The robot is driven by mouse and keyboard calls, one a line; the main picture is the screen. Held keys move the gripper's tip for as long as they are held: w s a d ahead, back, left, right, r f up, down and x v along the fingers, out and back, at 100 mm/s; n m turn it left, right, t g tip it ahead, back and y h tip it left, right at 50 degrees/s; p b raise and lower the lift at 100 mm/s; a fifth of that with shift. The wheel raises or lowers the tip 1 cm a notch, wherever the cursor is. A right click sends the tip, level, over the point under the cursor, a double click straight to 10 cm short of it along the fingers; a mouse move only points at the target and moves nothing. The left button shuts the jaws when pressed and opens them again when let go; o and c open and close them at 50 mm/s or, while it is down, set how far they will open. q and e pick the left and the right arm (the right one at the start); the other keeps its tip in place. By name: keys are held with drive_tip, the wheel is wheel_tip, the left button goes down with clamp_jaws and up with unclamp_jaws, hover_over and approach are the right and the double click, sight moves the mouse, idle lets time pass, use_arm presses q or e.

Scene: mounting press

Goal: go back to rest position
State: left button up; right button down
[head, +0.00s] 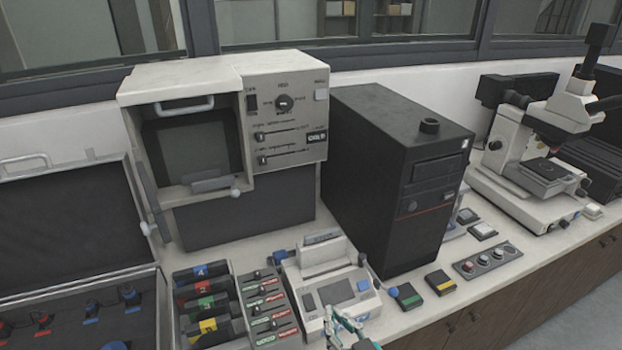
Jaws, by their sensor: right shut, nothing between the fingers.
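The mounting press looks to be the beige machine (240,75) at the left centre, with a knob, sliders, a recessed front window and a handle. My right gripper (344,320) shows at the bottom edge, in front of the small white device (336,290) with a grey screen. Its greenish fingers are shut, with nothing seen between them. Only the finger ends and part of the wrist show. My left gripper is not in view.
A black computer tower (385,170) stands right of the press. A microscope (550,130) is at the far right. An open case (70,225) lies at the left. Colour-labelled binders (205,300) and small button boxes (440,283) crowd the front of the bench.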

drive_tip(key=s+d+f+m+g+h, duration=0.1)
drive_tip(key=s+d+f+g+h, duration=0.1)
drive_tip(key=s+d+f+g, duration=0.6)
drive_tip(key=s+d+f+m+g+h, duration=0.1)
drive_tip(key=s+d+f+g+h, duration=0.3)
drive_tip(key=s, duration=0.7)
wheel_tip(320, 180, down, 27)
drive_tip(key=d+y+b, duration=0.1)
drive_tip(key=b, duration=0.1)
drive_tip(key=s+d+f+g, duration=0.2)
drive_tip(key=s+d+f, duration=0.1)
drive_tip(key=s+f, duration=1.4)
drive_tip(key=shift+s+f+n+b, duration=0.2)
drive_tip(key=shift+f+n+b, duration=0.2)
drive_tip(key=shift+f, duration=0.25)
